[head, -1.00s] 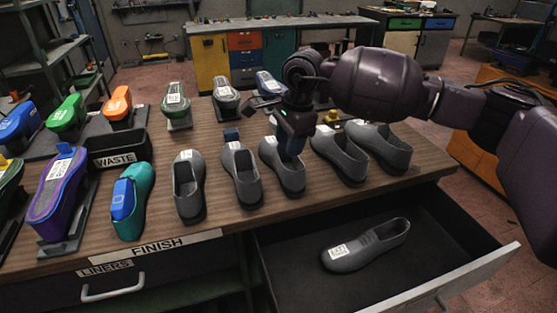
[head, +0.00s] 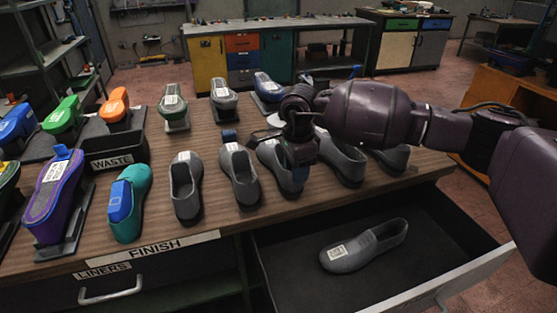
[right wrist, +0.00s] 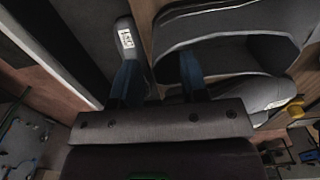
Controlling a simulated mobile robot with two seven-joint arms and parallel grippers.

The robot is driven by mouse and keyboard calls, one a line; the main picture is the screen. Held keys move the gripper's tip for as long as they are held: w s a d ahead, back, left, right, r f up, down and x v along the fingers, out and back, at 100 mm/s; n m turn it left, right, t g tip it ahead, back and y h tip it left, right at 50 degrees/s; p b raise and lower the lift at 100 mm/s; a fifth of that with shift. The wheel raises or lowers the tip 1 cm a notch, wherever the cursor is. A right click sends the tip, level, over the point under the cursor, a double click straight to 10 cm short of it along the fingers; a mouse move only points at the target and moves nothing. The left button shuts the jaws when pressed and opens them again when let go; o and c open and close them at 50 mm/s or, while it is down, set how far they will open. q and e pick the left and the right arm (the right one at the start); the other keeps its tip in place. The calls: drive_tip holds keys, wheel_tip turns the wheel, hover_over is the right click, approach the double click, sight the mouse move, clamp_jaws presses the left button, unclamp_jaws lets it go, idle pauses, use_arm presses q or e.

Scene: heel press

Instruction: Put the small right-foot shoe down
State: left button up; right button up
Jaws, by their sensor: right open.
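Several grey shoes stand in a row on the wooden bench (head: 232,218). My right gripper (head: 298,165) is low over the third grey shoe (head: 272,158) from the left and partly covers it. In the right wrist view the blue fingers (right wrist: 158,80) of this gripper are open and apart. A large shoe opening (right wrist: 225,58) lies beside and beyond one finger, and a labelled grey shoe (right wrist: 124,38) is by the other. I cannot tell which shoe is the small right-foot one, or whether a finger touches one. My left gripper is not in view.
An open drawer (head: 290,285) at the front right holds a labelled grey shoe (head: 365,248). A teal shoe (head: 130,205) with a blue block stands near the FINISH strip (head: 155,247). A WASTE bin (head: 115,160) and coloured shoes are at the left.

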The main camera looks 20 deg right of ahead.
sight(296, 190)
drive_tip(key=shift+s+f, duration=0.1)
drive_tip(key=shift+f, duration=1.9)
clamp_jaws()
